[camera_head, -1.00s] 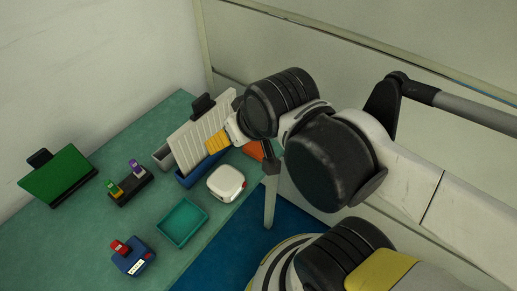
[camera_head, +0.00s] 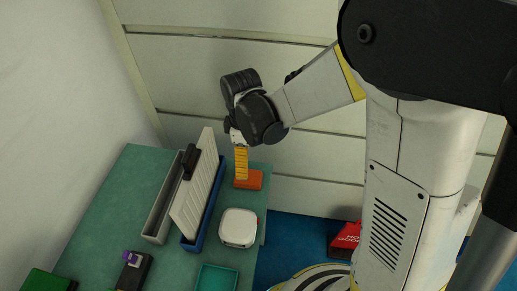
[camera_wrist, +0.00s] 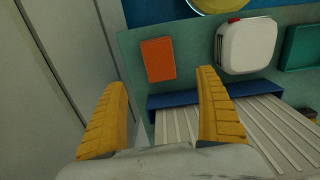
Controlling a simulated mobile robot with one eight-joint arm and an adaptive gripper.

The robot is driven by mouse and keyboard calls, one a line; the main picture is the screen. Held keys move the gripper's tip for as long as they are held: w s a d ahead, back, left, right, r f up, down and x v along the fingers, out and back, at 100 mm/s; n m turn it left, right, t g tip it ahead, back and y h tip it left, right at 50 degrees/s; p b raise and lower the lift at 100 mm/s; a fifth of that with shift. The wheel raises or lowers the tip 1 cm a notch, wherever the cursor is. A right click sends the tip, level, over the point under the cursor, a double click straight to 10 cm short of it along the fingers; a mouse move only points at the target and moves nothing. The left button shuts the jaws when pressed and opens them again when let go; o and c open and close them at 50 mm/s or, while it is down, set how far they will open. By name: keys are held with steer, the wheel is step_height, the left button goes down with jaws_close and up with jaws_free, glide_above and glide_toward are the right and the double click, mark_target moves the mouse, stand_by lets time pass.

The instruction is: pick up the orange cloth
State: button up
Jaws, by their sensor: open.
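The orange cloth (camera_head: 249,180) is a flat orange rectangle on the green table near its far right corner. In the wrist view the cloth (camera_wrist: 158,59) lies beyond my fingertips, roughly between their lines and apart from them. My gripper (camera_head: 241,177) has yellow fingers pointing down, and in the head view they overlap the cloth's left part. In the wrist view my gripper (camera_wrist: 163,78) is open and empty, with the two fingers well apart.
A white ribbed panel (camera_head: 199,193) stands in a blue tray (camera_head: 217,212) left of the cloth. A grey bin (camera_head: 162,205) is further left. A white rounded box (camera_head: 238,228) and a teal tray (camera_head: 217,278) stand nearer. A wall rises behind the table.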

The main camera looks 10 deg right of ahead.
mark_target(248, 178)
step_height(248, 178, down, 5)
steer(key=shift+f+b, duration=0.2)
steer(key=shift+b, duration=0.85)
step_height(248, 178, down, 6)
steer(key=b, duration=0.3)
steer(key=shift+w+d+r, duration=0.1)
steer(key=shift+d, duration=0.05)
steer(key=shift+r, duration=0.1)
steer(key=shift+c, duration=0.2)
steer(key=c, duration=1.2)
steer(key=shift+r, duration=0.1)
step_height(248, 178, up, 4)
steer(key=p, duration=0.2)
steer(key=shift+r+p, duration=0.1)
steer(key=shift+p, duration=0.2)
steer(key=d+r+p, duration=0.1)
steer(key=d+r, duration=0.1)
steer(key=d, duration=0.2)
steer(key=d+r+p, duration=0.1)
steer(key=d+r, duration=0.1)
steer(key=d, duration=0.1)
steer(key=d+r+p, duration=0.1)
steer(key=d+r, duration=0.1)
steer(key=d, duration=0.2)
steer(key=shift+w+d+r+p, duration=0.3)
steer(key=shift+d+r+p, duration=0.05)
